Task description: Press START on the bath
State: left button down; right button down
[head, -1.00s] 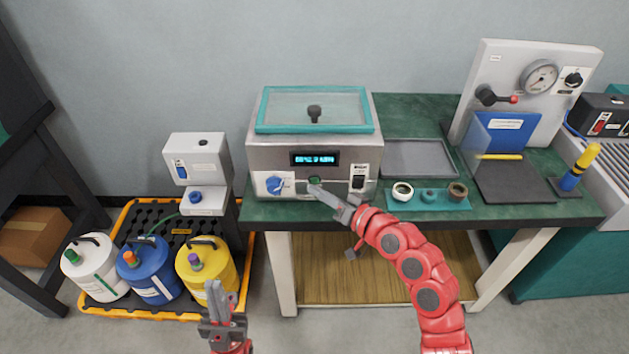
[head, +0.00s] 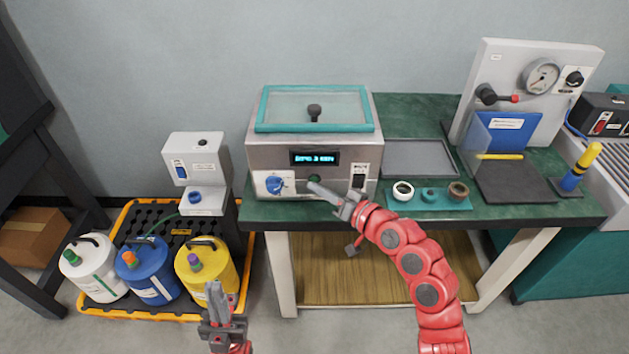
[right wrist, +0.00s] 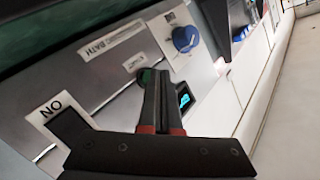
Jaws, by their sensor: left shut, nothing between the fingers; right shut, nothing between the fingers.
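The bath (head: 260,155) is a grey metal box with a teal-framed glass lid, on the green bench. Its front has a lit display (head: 315,158), a blue knob (head: 274,185), a black rocker switch (head: 359,181) and a green START button (head: 315,179). My right gripper (head: 313,186) is shut, its tips at the green button. In the right wrist view, the closed fingertips (right wrist: 155,74) overlap the edge of the green button (right wrist: 145,75); I cannot tell whether they touch it. My left gripper (head: 215,288) is shut and empty, low in front of the yellow jug.
A grey tray (head: 418,145) and a teal holder (head: 430,206) with small rings stand right of the bath. A gauge panel (head: 520,90) is further right. Several jugs stand in a yellow-edged spill tray (head: 130,308) on the floor at left.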

jog(key=shift+w+b, duration=0.3)
jog(key=shift+w, duration=0.05)
dwell(0.4)
jog(key=shift+s, duration=0.1)
jog(key=shift+s+f, duration=0.1)
jog(key=shift+s, duration=0.6)
jog(key=s+p, duration=0.1)
jog(key=s, duration=0.4)
jog(key=shift+p, duration=0.3)
dwell(0.8)
